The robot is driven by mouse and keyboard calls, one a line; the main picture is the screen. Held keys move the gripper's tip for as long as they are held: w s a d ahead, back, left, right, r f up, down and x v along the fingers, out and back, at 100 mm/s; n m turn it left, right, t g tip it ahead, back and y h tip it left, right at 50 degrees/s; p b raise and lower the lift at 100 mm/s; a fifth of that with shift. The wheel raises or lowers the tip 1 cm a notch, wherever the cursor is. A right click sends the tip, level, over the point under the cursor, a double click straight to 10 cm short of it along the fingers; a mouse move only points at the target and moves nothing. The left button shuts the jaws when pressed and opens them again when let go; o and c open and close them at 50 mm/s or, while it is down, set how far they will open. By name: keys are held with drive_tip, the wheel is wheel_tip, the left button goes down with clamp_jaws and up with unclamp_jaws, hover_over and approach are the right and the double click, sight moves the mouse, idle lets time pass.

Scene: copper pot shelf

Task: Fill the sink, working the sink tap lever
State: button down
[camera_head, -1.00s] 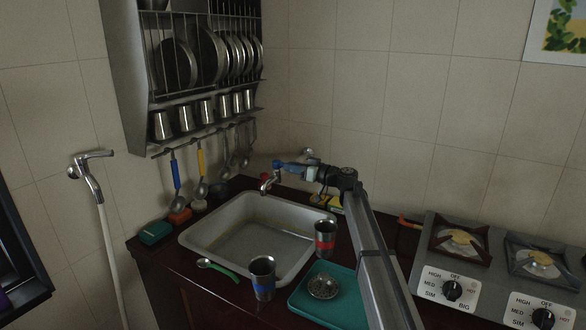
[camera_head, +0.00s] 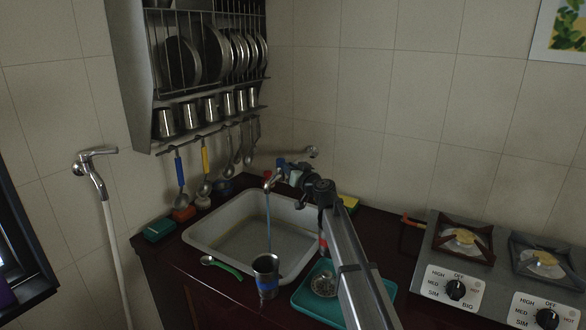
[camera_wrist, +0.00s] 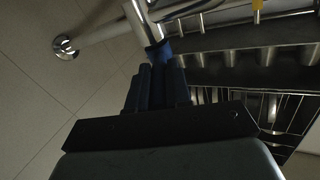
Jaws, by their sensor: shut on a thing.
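The sink tap (camera_head: 272,181) stands at the back of the steel sink (camera_head: 204,231), its spout over the basin. A thin stream of water (camera_head: 268,215) falls from it; its lower end is hidden behind a steel cup. The tap's blue lever (camera_head: 281,163) is partly covered by my gripper (camera_head: 289,170). In the wrist view, the blue lever (camera_wrist: 158,50) shows at the tips of my gripper (camera_wrist: 158,85), which is shut on it. The water level in the basin is hard to tell.
A blue-banded cup (camera_head: 266,283) and a green-handled spoon (camera_head: 226,266) are at the sink's front edge. A teal tray (camera_head: 312,305) lies to the right, partly behind my arm. A two-burner stove (camera_head: 470,245) stands right. A utensil rail (camera_head: 207,131) hangs above left.

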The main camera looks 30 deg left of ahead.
drive_tip(key=shift+s+a+m+t+h, duration=0.2)
drive_tip(key=shift+s+m+t+h, duration=0.15)
drive_tip(key=shift+m+t+h, duration=0.35)
drive_tip(key=shift+t, duration=0.3)
drive_tip(key=c, duration=1.1)
unclamp_jaws()
drive_tip(key=shift+o, duration=0.2)
drive_tip(key=shift+s, duration=0.1)
drive_tip(key=v, duration=1.3)
drive_tip(key=shift+s+d, duration=0.2)
drive_tip(key=shift+d, duration=0.1)
